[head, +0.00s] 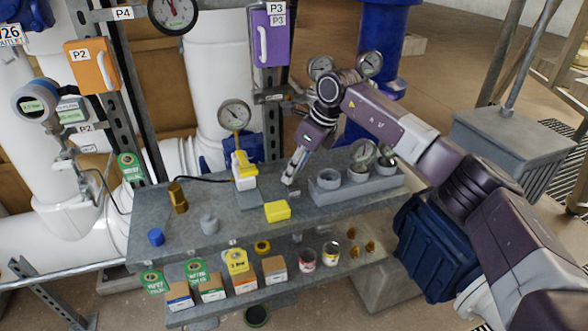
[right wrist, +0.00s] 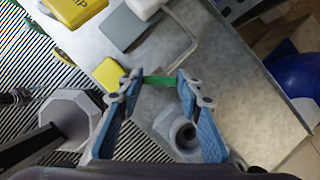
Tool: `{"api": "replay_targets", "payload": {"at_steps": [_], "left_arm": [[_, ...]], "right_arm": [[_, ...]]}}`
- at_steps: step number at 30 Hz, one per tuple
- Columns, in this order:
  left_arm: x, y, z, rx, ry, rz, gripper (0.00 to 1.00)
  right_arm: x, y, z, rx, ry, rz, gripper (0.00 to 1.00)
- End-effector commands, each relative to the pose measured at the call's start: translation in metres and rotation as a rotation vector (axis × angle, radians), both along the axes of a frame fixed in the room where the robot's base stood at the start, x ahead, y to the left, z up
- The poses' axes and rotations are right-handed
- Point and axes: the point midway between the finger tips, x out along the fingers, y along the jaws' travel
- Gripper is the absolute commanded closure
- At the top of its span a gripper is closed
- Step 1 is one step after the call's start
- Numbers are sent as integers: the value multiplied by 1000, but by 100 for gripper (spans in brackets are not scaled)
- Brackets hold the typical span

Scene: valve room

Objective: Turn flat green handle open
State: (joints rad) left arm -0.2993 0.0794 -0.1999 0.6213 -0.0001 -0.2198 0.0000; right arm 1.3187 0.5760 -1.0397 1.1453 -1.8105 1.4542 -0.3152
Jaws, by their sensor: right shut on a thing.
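A flat green handle (right wrist: 160,82) lies between the two fingertips of my right gripper (right wrist: 159,86) in the right wrist view, above the grey bench top. The gripper is shut on it, with a blue-padded finger at each end. In the head view my right gripper (head: 290,178) points down at the bench, left of a grey block with round sockets (head: 328,182). The green handle is hard to make out there, and whatever it is mounted on is hidden. My left gripper is not in view.
A yellow block (head: 277,211) sits on the bench (head: 225,235) close to my right gripper. A yellow and white device with a gauge (head: 234,115) stands left of it. A lower shelf holds small boxes and cans. A blue bin (head: 435,245) stands at right.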

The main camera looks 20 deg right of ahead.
Motion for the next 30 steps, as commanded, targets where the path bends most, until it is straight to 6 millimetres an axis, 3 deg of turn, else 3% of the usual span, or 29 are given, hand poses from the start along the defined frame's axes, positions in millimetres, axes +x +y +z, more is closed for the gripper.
{"api": "replay_targets", "payload": {"at_steps": [16,30], "left_arm": [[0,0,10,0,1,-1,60],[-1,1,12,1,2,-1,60]], "right_arm": [[4,-1,3,1,-3,509,91],[5,-2,2,-3,-4,710,91]]}}
